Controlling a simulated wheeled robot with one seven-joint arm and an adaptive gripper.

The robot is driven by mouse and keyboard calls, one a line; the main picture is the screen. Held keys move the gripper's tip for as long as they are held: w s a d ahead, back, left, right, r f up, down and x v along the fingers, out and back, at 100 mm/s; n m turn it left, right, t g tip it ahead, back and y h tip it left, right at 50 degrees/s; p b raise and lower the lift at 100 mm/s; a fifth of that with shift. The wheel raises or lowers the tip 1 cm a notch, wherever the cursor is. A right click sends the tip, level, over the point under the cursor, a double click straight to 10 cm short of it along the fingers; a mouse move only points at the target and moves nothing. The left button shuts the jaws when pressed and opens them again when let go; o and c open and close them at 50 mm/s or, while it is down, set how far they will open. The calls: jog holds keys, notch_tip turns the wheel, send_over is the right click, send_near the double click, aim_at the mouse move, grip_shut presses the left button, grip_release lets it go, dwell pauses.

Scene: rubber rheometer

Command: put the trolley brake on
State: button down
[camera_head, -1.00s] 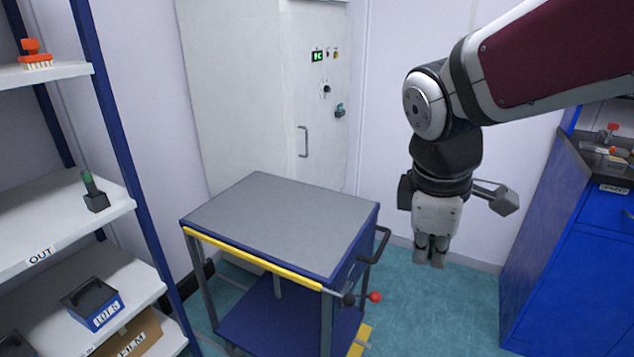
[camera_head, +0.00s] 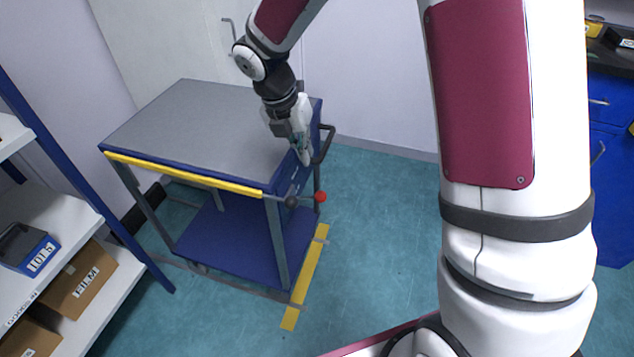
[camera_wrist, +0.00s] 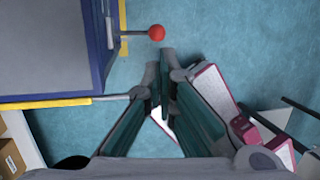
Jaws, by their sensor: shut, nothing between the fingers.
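The trolley (camera_head: 195,125) has a grey top, a blue frame and a yellow strip along its near edge. A short lever with a red ball knob (camera_head: 320,197) sticks out at its right side, beside a dark knob (camera_head: 291,202). My gripper (camera_head: 306,160) is shut and empty, pointing down at the trolley's right end, above and apart from the red knob. In the wrist view, the red knob (camera_wrist: 156,32) shows on its rod just beyond the fingertips (camera_wrist: 160,58). The second rod's end is hidden behind a finger.
A black push handle (camera_head: 326,145) is on the trolley's right end, close to my gripper. Shelving (camera_head: 75,215) with boxes stands at the left, a blue cabinet (camera_head: 608,190) at the right. Teal floor right of the trolley is clear.

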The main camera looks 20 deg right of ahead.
aim_at(322, 194)
dwell(0.3)
jog(key=b+x, duration=0.2)
jog(key=x, duration=1.2)
jog(key=shift+s+d+f, duration=0.1)
jog(key=shift+f, duration=0.05)
